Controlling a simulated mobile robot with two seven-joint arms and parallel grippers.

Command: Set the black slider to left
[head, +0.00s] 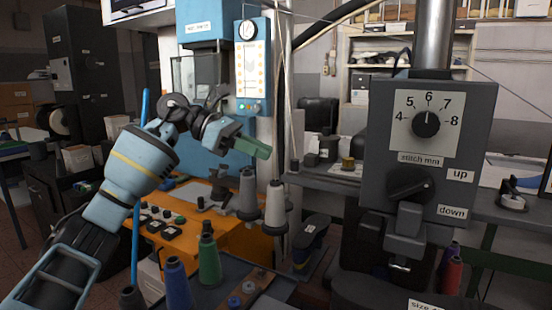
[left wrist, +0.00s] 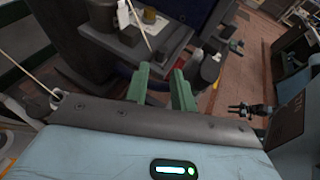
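My left gripper (head: 256,148) hangs in the air left of the middle in the head view, in front of the blue machine and above the orange bench. Its green fingers also show in the left wrist view (left wrist: 162,88), standing apart with nothing between them. I cannot clearly pick out a black slider in either view. A black lever knob (head: 410,186) sits on the grey control box (head: 380,150) at the right, near the "up" and "down" labels. Small black controls (head: 171,233) lie on the orange bench (head: 215,234). My right gripper does not show.
A black dial (head: 426,124) on the grey box points at about 6. Thread cones, including a green one (head: 209,262) and grey ones (head: 276,207), stand below my left gripper. A blue upright rod (head: 141,190) stands at the left. Shelves fill the back.

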